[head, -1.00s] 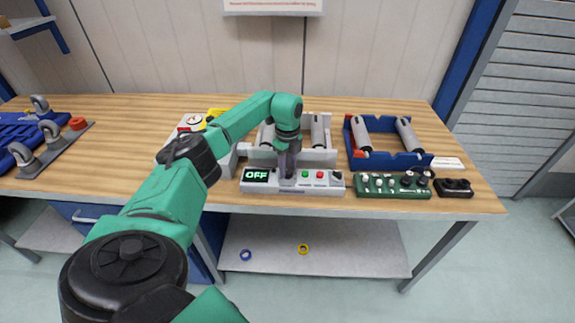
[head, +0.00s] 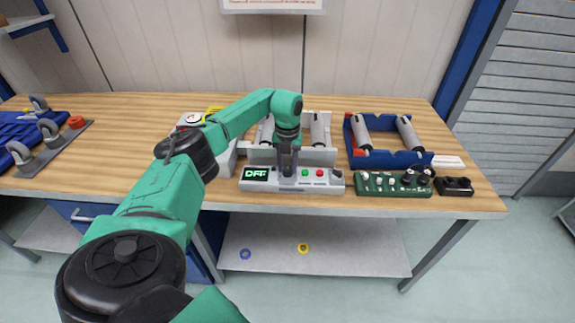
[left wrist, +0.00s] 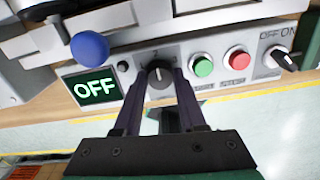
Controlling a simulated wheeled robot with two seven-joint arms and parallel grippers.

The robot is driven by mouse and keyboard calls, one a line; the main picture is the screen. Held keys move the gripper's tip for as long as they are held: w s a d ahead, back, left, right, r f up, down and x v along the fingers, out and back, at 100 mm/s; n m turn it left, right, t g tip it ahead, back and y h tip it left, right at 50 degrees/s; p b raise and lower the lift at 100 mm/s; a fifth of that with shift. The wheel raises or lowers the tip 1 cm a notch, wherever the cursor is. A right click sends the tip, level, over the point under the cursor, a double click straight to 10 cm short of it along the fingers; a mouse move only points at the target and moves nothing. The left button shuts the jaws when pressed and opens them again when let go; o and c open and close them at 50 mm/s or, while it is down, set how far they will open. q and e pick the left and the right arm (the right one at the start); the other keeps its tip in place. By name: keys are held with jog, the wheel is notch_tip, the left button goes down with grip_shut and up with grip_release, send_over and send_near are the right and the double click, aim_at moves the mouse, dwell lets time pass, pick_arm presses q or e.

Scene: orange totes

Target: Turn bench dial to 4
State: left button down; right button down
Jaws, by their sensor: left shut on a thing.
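The bench dial (left wrist: 159,82) is a dark knob with a light pointer mark on a grey control box (head: 318,187). The box also shows in the left wrist view (left wrist: 205,44). Its display (left wrist: 95,87) reads OFF in green, left of the dial. My left gripper (head: 288,172) points down at the box from above. In the left wrist view its two fingers (left wrist: 161,88) are on either side of the dial and shut on it. My right gripper is not in view.
Right of the dial are a green button (left wrist: 203,66), a red button (left wrist: 237,61) and an OFF/ON switch (left wrist: 286,60). A green panel with knobs (head: 390,191) and a blue tray with rollers (head: 389,158) stand to the right. A blue ball-shaped knob (left wrist: 89,47) is close behind the display.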

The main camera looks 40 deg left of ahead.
pick_arm(q)
jog(key=m, duration=0.5)
jog(key=shift+m, duration=0.3)
jog(key=m+b, duration=0.1)
jog(key=m, duration=1.1)
jog(key=shift+m+b, duration=0.3)
jog(key=m, duration=0.5)
jog(key=shift+r+m, duration=0.1)
jog(key=shift+m, duration=0.3)
jog(key=shift+c, duration=2.4)
grip_release()
